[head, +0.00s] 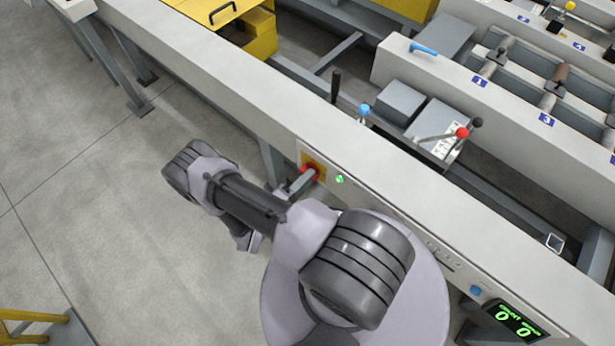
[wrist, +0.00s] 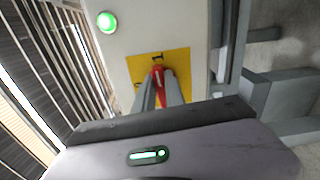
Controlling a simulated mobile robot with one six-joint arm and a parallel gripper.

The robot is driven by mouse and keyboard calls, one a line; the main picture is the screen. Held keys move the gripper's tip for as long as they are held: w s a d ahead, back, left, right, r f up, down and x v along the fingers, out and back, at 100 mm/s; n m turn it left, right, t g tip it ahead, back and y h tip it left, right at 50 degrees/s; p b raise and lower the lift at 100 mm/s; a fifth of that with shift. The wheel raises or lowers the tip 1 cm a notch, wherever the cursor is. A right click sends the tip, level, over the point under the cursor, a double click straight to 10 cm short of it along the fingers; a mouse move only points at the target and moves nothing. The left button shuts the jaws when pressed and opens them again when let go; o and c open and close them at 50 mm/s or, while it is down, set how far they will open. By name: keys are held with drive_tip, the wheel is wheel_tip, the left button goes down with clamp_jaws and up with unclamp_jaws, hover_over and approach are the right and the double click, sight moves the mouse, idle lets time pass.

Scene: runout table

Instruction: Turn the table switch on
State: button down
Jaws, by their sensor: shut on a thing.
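The table switch is a red rotary knob (head: 314,172) on a yellow plate on the front face of the long grey table. The same red knob (wrist: 157,76) and its yellow plate (wrist: 178,58) show in the wrist view. My gripper (head: 303,181) reaches the knob from the front. In the wrist view my gripper's two fingers (wrist: 159,86) are shut on the red knob, one on each side, hiding part of it. A round lamp (head: 340,179) beside the plate glows green; it also glows in the wrist view (wrist: 107,22).
The long table beam (head: 230,95) runs diagonally across the view. Levers with a red ball (head: 462,132) and a blue knob (head: 364,109) stand behind it. A green digital display (head: 515,320) is at lower right. Open floor (head: 90,220) lies at left, with a yellow rail (head: 35,316) at lower left.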

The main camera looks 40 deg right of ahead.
drive_tip(key=shift+m, duration=0.5)
drive_tip(key=shift+f, duration=0.1)
drive_tip(key=c, duration=1.4)
unclamp_jaws()
drive_tip(key=s+a+p, duration=0.1)
drive_tip(key=a, duration=1.6)
drive_tip(key=shift+s+a+p, duration=0.2)
drive_tip(key=shift+p, duration=0.1)
